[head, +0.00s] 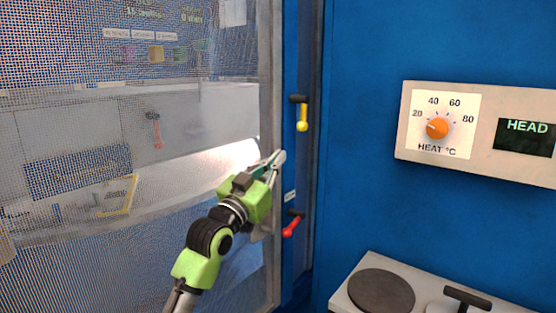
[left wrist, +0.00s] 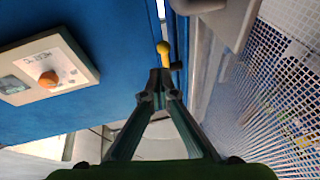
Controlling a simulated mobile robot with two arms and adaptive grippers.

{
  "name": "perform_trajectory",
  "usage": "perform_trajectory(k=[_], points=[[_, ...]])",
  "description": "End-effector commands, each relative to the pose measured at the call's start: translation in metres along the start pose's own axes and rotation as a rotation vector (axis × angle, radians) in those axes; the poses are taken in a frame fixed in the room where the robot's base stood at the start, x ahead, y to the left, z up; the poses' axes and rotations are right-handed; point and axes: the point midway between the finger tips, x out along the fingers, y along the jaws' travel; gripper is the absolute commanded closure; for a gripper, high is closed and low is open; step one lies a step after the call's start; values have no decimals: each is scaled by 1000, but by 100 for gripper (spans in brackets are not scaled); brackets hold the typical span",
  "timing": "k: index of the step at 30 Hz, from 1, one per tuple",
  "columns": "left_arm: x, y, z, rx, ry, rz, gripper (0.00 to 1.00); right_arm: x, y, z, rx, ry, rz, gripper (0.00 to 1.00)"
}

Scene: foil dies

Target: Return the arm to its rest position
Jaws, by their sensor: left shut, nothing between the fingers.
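My left arm, green and black, rises from the bottom in the head view. Its gripper (head: 274,162) is in front of the right edge of a mesh guard door, between a yellow-handled lever above and a red-handled lever below. In the left wrist view the fingers (left wrist: 160,80) meet at the tips, shut and empty. The yellow lever (head: 302,117) hangs with its handle down on the blue frame; it also shows beyond the fingertips in the left wrist view (left wrist: 164,52). I cannot tell whether the fingers touch anything. My right gripper is not in view.
The mesh door (head: 100,200) fills the left side. The red lever (head: 291,226) slants down-left. A heat panel (head: 405,130) with an orange dial (head: 437,128) is on the blue wall at right. A pale unit (head: 345,296) with a dark round plate (head: 381,292) stands below.

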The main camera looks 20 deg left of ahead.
Motion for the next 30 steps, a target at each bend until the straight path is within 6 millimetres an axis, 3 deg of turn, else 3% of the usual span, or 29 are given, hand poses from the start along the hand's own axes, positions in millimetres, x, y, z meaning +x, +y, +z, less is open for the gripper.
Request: perform_trajectory(k=[5,8,11,14,18,21,23,27,30], points=[[0,0,1,0,-1,0,100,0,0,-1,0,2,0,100],[-5,5,15,0,-31,4,100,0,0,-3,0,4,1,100],[-22,17,52,-1,-118,15,100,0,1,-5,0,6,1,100],[-56,37,108,-2,-257,31,100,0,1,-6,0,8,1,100],[-123,66,188,-5,-486,49,100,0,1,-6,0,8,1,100],[-180,84,236,-10,-652,58,100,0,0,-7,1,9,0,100],[-218,94,260,-13,-751,61,100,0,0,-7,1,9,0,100],[-314,115,303,-22,-988,62,100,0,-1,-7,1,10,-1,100],[-379,126,319,-31,-1140,56,100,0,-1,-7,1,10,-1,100]])
